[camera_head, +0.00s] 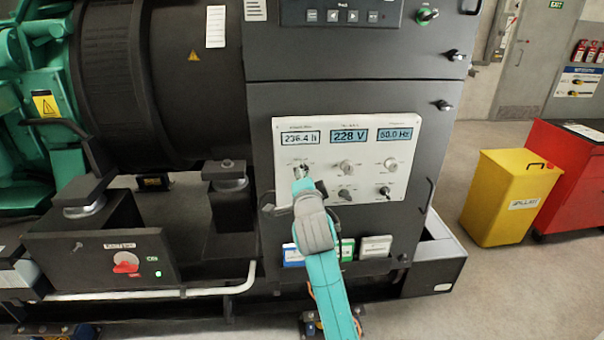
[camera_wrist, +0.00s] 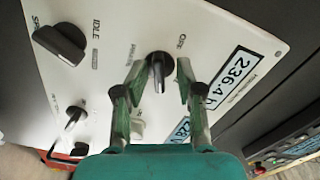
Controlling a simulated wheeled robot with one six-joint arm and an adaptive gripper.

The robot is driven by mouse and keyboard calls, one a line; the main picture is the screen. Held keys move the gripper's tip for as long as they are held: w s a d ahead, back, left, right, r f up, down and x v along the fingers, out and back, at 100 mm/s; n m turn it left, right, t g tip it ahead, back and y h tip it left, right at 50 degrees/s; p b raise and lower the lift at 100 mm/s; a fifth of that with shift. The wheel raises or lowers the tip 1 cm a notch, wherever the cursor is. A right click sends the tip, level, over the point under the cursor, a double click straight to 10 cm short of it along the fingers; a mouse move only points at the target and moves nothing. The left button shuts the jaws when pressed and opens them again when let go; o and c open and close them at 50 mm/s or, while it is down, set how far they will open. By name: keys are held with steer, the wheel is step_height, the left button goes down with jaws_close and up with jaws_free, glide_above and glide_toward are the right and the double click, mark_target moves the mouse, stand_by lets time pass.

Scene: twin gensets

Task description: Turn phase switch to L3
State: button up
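The white control panel (camera_head: 290,215) has a 236.4 h display (camera_head: 300,138), a 228 V display (camera_head: 350,135) and a 50.0 Hz display. My gripper (camera_head: 301,175) is at the panel's upper-left knob, below the hours display, and largely hides it. In the wrist view my gripper (camera_wrist: 161,72) is open, with one finger on each side of a dark knob (camera_wrist: 158,72). I cannot tell whether the fingers touch it. The middle upper knob (camera_head: 346,167) stands to the right. The labels are too small to tell which knob is the phase switch.
Other controls are close by: a right upper knob (camera_head: 391,165), a lower middle knob (camera_head: 345,196) and a lower right switch (camera_head: 385,192). In the wrist view a large black IDLE knob (camera_wrist: 62,44) stands at upper left. A yellow bin (camera_head: 500,205) stands right.

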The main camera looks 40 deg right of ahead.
steer(key=v, duration=1.2)
steer(key=shift+f, duration=0.1)
steer(key=s+a+f+n+y, duration=0.3)
steer(key=s+a+f+n, duration=0.4)
steer(key=f, duration=0.3)
steer(key=s+a+f+n+y, duration=0.45)
steer(key=s+a+f, duration=0.25)
steer(key=s+f, duration=0.25)
steer(key=s+a+f+n+y, duration=0.1)
steer(key=s+a+n, duration=0.2)
steer(key=s, duration=0.9)
steer(key=s+a+f+n+y, duration=0.1)
steer(key=s+a+n, duration=0.2)
steer(key=s+n, duration=0.3)
steer(key=s, duration=0.5)
steer(key=shift+s+f, duration=0.35)
